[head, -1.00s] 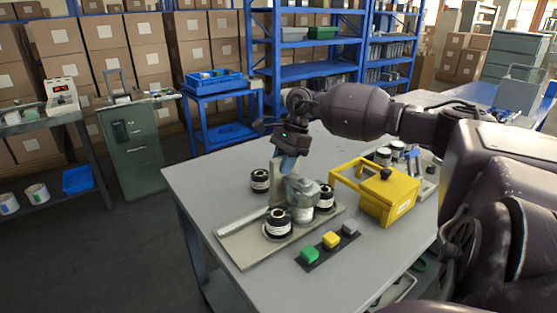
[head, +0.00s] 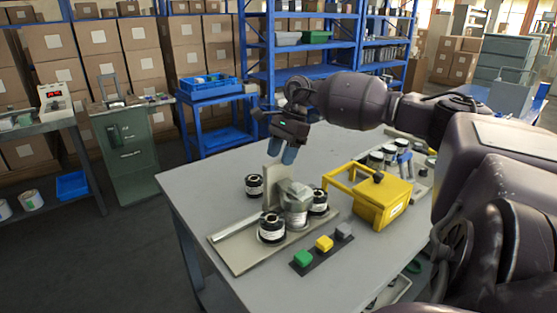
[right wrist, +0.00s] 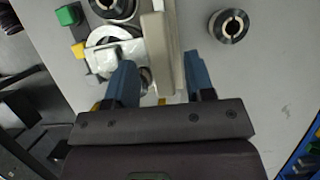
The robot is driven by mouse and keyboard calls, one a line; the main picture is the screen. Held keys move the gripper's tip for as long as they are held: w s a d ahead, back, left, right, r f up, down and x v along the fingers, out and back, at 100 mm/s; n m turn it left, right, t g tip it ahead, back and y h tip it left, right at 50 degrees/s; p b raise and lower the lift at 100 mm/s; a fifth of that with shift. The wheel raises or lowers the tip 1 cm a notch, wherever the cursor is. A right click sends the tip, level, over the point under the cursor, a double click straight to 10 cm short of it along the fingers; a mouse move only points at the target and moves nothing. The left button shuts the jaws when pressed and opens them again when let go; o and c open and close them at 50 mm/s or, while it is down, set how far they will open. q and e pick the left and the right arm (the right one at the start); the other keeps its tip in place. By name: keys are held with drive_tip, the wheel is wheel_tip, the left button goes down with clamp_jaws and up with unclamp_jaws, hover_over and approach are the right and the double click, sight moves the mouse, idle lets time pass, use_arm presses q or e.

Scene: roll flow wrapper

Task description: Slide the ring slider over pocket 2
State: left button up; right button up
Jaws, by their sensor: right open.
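A pale fixture (head: 232,237) with a flat base and an upright plate (head: 272,180) stands on the table. A grey rounded piece that looks like the ring slider (head: 297,192) sits on it, between two dark rolls (head: 272,228) (head: 319,202). In the right wrist view the slider (right wrist: 108,42) shows left of the upright plate (right wrist: 168,50). Pocket numbers cannot be read. My right gripper (head: 284,152) is open and empty above the fixture. Its blue fingers (right wrist: 160,82) are spread in the wrist view, with the plate's end seen between them. My left gripper is not in view.
A loose roll (head: 254,186) stands behind the fixture; it is at the top right in the wrist view (right wrist: 229,25). A yellow box (head: 384,203) with a handle stands right. Green, yellow and grey buttons (head: 324,243) lie in front. The table's left part is clear.

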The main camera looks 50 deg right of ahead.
drive_tip(key=shift+v, duration=3.2)
